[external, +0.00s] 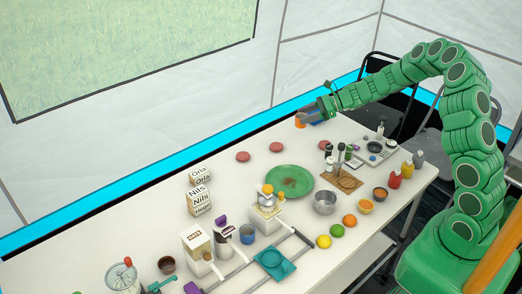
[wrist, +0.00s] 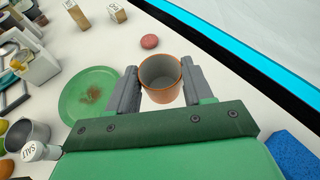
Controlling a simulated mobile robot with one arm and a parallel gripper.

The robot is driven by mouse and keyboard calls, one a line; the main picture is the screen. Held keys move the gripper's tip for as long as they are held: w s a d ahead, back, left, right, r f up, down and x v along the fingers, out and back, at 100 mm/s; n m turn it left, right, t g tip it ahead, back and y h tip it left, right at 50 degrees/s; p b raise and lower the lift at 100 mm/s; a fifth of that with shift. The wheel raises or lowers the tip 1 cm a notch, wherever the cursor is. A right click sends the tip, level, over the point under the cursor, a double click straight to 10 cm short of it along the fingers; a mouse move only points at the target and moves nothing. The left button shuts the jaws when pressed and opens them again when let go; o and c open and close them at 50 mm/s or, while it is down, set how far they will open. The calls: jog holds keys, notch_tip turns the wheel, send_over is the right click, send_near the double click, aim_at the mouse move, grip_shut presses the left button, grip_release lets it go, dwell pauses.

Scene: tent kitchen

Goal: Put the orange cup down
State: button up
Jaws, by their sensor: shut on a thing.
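The orange cup (wrist: 160,78) is between the two grey fingers of my gripper (wrist: 159,90) in the wrist view, upright with its open top toward the camera; it looks empty. My gripper is shut on it. In the external view, the orange cup (external: 300,120) shows at the end of my gripper (external: 312,112), near the far edge of the white table (external: 345,135). The gap between the cup's bottom and the table is hard to tell.
A green plate (external: 289,181) lies mid-table, with red discs (external: 276,147) behind it. A blue item (wrist: 294,154) is close to my gripper at the lower right of the wrist view. Bottles (external: 341,152) stand right of the plate. Free tabletop lies around the discs.

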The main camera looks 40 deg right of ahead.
jog(key=s+d+r+m+t+h, duration=0.1)
jog(key=s+d+m+t+h, duration=0.15)
jog(key=d, duration=0.45)
jog(key=shift+m+h, duration=0.25)
jog(key=shift+m, duration=0.1)
jog(key=shift+w+d+f, duration=0.4)
jog(key=shift+w+f, duration=1.1)
jog(key=shift+w, duration=0.5)
jog(key=shift+w+d+f, duration=0.4)
jog(key=shift+w+f, duration=1.1)
jog(key=shift+w, duration=0.55)
jog(key=shift+w+d+f, duration=0.4)
jog(key=shift+w+f, duration=1.1)
jog(key=shift+w, duration=0.5)
jog(key=shift+w+f, duration=0.15)
jog(key=shift+f, duration=1.55)
jog(key=shift+f, duration=0.15)
jog(key=o, duration=1)
jog(key=shift+r, duration=0.2)
